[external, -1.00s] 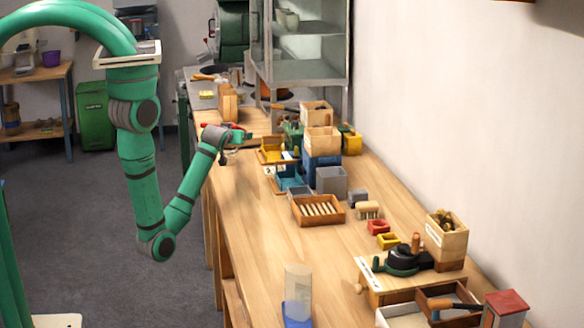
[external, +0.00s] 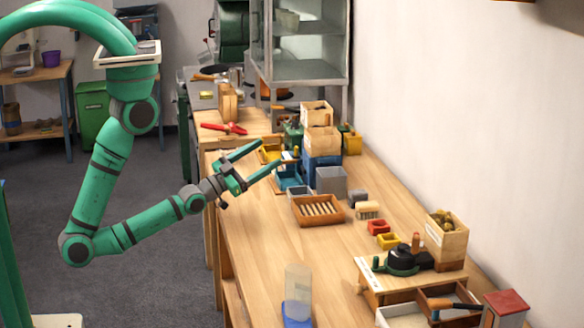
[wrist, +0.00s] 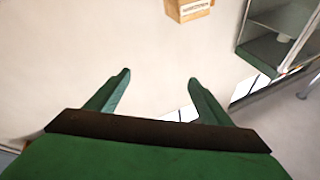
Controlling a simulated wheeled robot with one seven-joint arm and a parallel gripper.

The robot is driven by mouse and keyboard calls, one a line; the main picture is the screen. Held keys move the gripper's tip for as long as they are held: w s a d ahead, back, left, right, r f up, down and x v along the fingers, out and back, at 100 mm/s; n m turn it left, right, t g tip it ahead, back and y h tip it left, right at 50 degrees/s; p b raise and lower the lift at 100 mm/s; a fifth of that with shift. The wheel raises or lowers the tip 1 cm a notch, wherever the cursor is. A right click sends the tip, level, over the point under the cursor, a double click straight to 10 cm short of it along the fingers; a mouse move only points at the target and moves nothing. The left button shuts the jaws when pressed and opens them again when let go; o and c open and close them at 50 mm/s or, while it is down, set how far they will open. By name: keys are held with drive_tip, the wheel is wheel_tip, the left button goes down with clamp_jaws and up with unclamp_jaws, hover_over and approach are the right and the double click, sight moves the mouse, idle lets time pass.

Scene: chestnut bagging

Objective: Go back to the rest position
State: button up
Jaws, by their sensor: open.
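My green gripper (external: 269,156) is open and empty. In the external view it is raised near the left side of the long wooden bench, its two fingers spread and pointing right and a little up. In the wrist view the two fingers (wrist: 158,78) stand apart with nothing between them, and mostly pale wall lies beyond. My arm bends low at the elbow, left of the bench over the floor.
The wooden bench (external: 262,240) holds a slatted wooden tray (external: 320,210), a grey bin (external: 331,181), blue bins (external: 290,177) and a clear cylinder on a blue base (external: 298,285). Red-handled pliers (external: 224,128) lie farther back. A glass cabinet (external: 300,45) stands behind.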

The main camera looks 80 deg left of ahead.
drive_tip(key=s+d+r+t, duration=0.1)
drive_tip(key=s+d+r, duration=0.1)
drive_tip(key=s+d, duration=0.1)
drive_tip(key=s+d+f+g+h, duration=0.1)
drive_tip(key=s+f, duration=0.1)
drive_tip(key=f, duration=0.1)
drive_tip(key=s+d+f+g+h, duration=0.1)
drive_tip(key=s+f, duration=0.1)
drive_tip(key=f, duration=0.2)
drive_tip(key=s+d+f+g+h, duration=0.1)
drive_tip(key=s+f, duration=0.1)
drive_tip(key=f, duration=0.1)
drive_tip(key=shift+s+d+f+h, duration=0.1)
drive_tip(key=shift+s+f+h, duration=0.1)
drive_tip(key=shift+f+h, duration=0.2)
drive_tip(key=s+f+g+h, duration=0.2)
drive_tip(key=s+f+g, duration=0.2)
drive_tip(key=s+f, duration=0.4)
drive_tip(key=s, duration=0.3)
drive_tip(key=shift+d+f+n, duration=0.2)
drive_tip(key=shift+f+n, duration=0.1)
drive_tip(key=shift+n, duration=0.1)
